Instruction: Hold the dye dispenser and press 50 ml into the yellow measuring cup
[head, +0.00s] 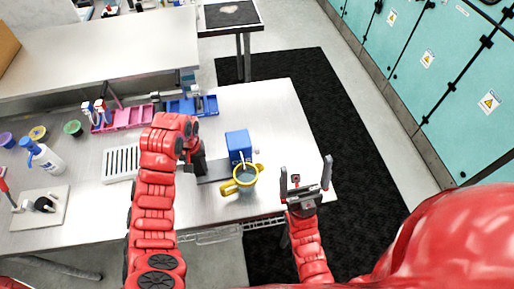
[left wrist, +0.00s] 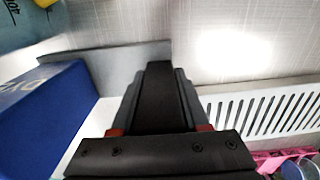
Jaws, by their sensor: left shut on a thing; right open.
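The dye dispenser (head: 238,144) is a blue box with a white spout, standing upright on a grey base near the table's front edge. Its blue side with white lettering shows at left in the left wrist view (left wrist: 45,110). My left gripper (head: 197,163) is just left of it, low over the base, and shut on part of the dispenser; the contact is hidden. The yellow measuring cup (head: 229,187) stands upright in front of the box under the spout, with bluish contents. Its marked wall shows at upper left (left wrist: 20,28). My right gripper (head: 306,188) is open and empty, right of the cup.
A white slotted rack (head: 121,163) lies left of my left arm. Pink (head: 128,118) and blue (head: 192,106) trays stand at the back. A white bottle (head: 46,158) with a blue top and several small cups are at far left.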

